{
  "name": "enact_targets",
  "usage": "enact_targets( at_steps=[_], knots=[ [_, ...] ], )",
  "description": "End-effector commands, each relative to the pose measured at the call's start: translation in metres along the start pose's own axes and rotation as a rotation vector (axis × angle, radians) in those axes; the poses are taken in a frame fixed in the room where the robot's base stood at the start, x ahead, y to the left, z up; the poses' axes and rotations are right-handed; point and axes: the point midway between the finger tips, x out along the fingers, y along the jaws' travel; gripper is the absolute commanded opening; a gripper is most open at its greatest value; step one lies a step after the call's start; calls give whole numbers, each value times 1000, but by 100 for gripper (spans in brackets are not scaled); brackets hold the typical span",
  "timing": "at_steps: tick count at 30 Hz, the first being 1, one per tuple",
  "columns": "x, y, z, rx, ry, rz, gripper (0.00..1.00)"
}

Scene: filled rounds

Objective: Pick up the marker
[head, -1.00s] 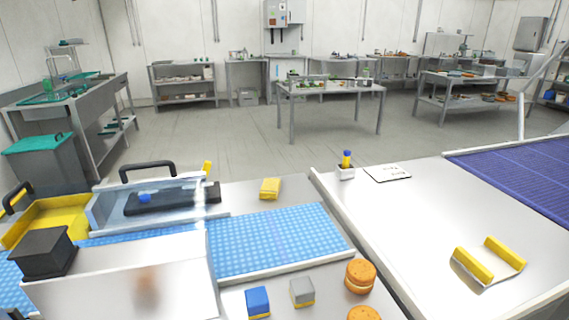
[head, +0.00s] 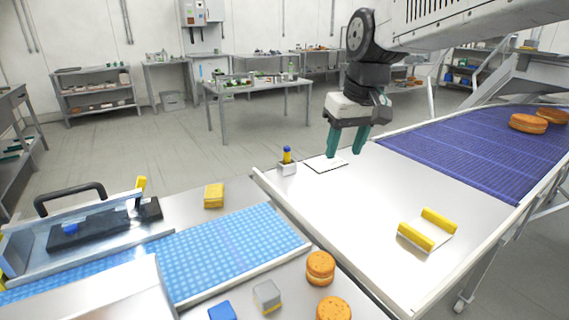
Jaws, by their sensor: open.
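The marker (head: 287,155) stands upright in a small white holder (head: 287,168) near the far left corner of the right-hand metal table.
A white card (head: 326,164) lies beside the holder. A yellow-padded rest (head: 427,230) stands nearer on the table (head: 350,210). A blue conveyor (head: 460,155) carries round buns at right. A yellow block (head: 214,195) and a blue mat (head: 240,250) are at left.

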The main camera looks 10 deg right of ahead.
Motion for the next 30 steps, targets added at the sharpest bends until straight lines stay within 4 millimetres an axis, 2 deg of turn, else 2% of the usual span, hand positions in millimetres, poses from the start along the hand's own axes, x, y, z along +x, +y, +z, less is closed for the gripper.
enact_targets(
  at_steps=[1, 6, 8, 12, 15, 18, 21, 25, 30],
  knots=[
    [10, 3, -33, -14, 8, -6, 47],
    [44, 14, -130, -63, 56, -20, 47],
    [60, 18, -163, -80, 75, -24, 47],
    [107, 27, -233, -117, 114, -30, 47],
    [142, 33, -272, -141, 140, -32, 47],
    [171, 38, -301, -159, 161, -32, 47],
    [192, 41, -320, -171, 178, -33, 47],
    [207, 43, -331, -180, 187, -32, 47],
    [226, 42, -336, -182, 188, -32, 47]
  ],
)
